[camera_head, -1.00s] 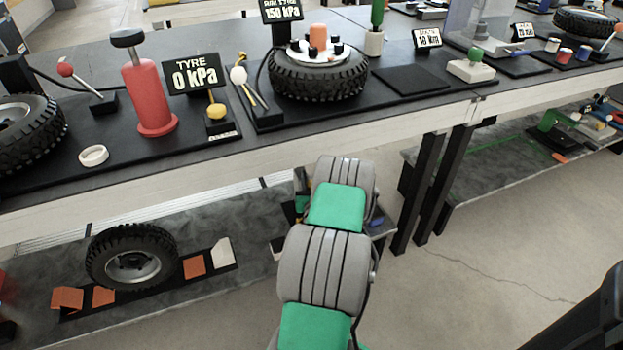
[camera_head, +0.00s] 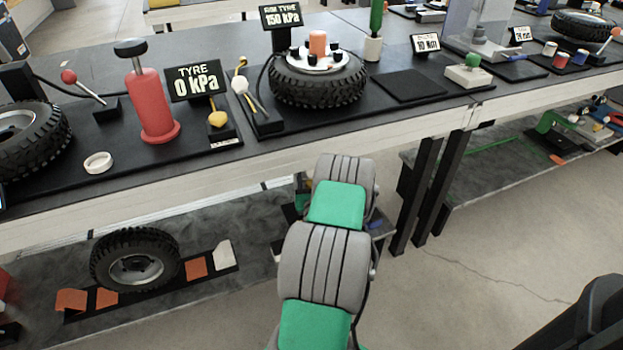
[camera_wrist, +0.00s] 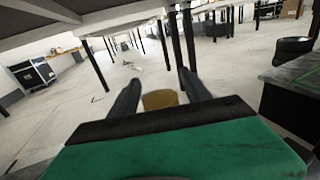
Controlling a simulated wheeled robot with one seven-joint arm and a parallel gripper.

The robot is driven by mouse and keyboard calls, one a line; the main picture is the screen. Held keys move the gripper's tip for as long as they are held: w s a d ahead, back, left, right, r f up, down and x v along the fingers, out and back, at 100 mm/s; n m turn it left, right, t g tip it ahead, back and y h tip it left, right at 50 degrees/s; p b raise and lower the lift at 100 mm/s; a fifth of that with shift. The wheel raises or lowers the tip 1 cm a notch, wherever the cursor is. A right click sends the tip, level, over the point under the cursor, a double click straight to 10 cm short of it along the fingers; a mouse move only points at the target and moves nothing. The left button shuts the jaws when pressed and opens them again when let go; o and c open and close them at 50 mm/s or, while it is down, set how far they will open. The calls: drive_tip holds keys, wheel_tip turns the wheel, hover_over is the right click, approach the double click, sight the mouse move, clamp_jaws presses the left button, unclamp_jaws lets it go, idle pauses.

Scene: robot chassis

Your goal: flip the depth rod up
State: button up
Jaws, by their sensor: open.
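I cannot tell for sure which part is the depth rod. A thin rod with an orange knob (camera_head: 615,32) stands tilted beside a tyre (camera_head: 584,24) at the far right of the bench in the head view, near a small sign (camera_head: 521,34) that seems to read in mm. My gripper (camera_wrist: 158,76) shows only in the wrist view. Its two dark fingers are apart and point out over the floor, below bench height. A tan, blurred patch shows between them; I cannot tell what it is. My gripper is away from the rod and hidden in the head view.
The bench (camera_head: 240,170) carries a red pump (camera_head: 150,105), a tyre with a rim (camera_head: 318,82), a black pad (camera_head: 408,86) and signs. A lower shelf (camera_head: 215,285) holds another tyre (camera_head: 135,258). In the wrist view table legs (camera_wrist: 173,42) stand ahead; open floor (camera_wrist: 40,120) lies left.

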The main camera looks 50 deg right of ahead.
drive_tip(key=b+v, duration=0.1)
drive_tip(key=v, duration=0.6)
drive_tip(key=shift+s+a, duration=0.2)
drive_tip(key=shift+s, duration=0.05)
drive_tip(key=shift+s, duration=0.1)
